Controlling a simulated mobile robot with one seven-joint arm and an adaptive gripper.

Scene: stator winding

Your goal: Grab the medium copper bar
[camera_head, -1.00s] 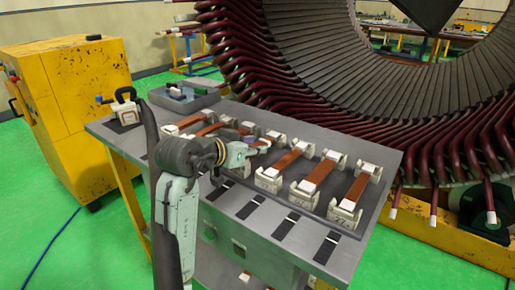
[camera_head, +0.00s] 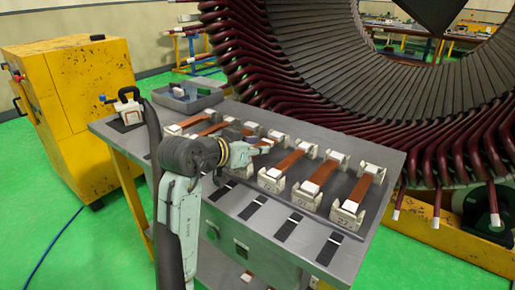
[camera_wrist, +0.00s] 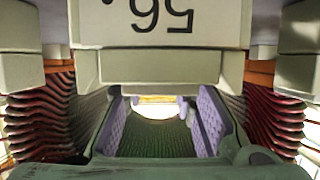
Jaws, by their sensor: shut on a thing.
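Several copper bars lie in a row on the grey table, each across a pair of white numbered holders. One bar (camera_head: 291,161) lies just right of my gripper, with two more bars (camera_head: 320,174) (camera_head: 358,191) farther right. My gripper (camera_head: 265,146) is low over the middle of the row and shut on a copper bar, which the fingers and wrist mostly hide. In the wrist view, the purple-padded fingers (camera_wrist: 163,122) are spaced apart below a pale holder block (camera_wrist: 165,25) marked 56, upside down. The bar's length cannot be judged there.
The grey table (camera_head: 300,228) has black strips along its front. A grey tray (camera_head: 188,97) and a small white device (camera_head: 128,110) stand at its back left. The large stator (camera_head: 400,120) rises close behind. A yellow cabinet (camera_head: 70,110) stands left.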

